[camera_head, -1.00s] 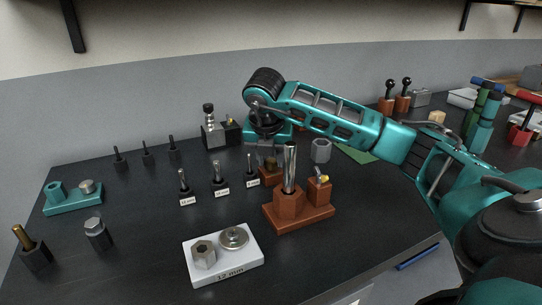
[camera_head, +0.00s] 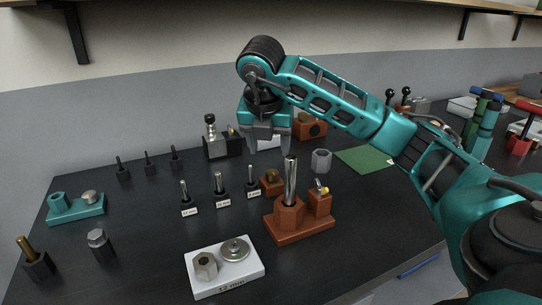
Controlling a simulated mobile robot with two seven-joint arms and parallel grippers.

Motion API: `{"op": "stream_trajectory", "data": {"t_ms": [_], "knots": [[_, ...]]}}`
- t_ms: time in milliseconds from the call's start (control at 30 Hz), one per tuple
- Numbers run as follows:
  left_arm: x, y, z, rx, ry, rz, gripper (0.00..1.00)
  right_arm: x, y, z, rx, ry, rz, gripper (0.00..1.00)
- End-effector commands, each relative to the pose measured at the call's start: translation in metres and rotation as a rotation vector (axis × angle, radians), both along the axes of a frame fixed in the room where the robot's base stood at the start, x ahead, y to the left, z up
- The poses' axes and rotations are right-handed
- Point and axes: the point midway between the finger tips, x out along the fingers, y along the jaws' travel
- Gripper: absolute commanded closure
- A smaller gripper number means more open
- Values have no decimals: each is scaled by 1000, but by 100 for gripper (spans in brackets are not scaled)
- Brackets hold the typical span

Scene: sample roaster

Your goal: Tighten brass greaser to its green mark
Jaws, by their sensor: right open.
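A small brown block with a round brass-coloured piece on it (camera_head: 272,176), which looks like the brass greaser, stands mid-bench. No green mark can be made out on it. My right gripper (camera_head: 267,148) points down above and slightly behind this block in the picture. Its two fingers are apart with nothing between them, and it does not touch the block. My left gripper is not in view.
An orange-brown stand (camera_head: 303,230) with a tall steel post is just right of the block. Labelled bits (camera_head: 220,186) stand to its left. A white tray (camera_head: 228,284) holds a hex nut and a disc in front. A green mat (camera_head: 364,160) lies to the right.

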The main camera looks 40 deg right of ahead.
Motion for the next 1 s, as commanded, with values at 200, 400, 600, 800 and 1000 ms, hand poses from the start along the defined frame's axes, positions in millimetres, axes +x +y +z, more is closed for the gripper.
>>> {"op": "stream_trajectory", "data": {"t_ms": [200, 400, 600, 800, 1000], "knots": [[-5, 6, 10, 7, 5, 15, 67, -8, 10, 36, -2, -2, 0, 41], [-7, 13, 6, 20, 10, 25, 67, -10, 13, 41, -1, 1, 0, 41], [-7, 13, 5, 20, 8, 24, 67, -10, 13, 40, -1, 1, 0, 41], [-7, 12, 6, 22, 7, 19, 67, -10, 12, 40, -1, 1, 0, 41], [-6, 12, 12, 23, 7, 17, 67, -10, 12, 46, 0, 0, -1, 41]]}}
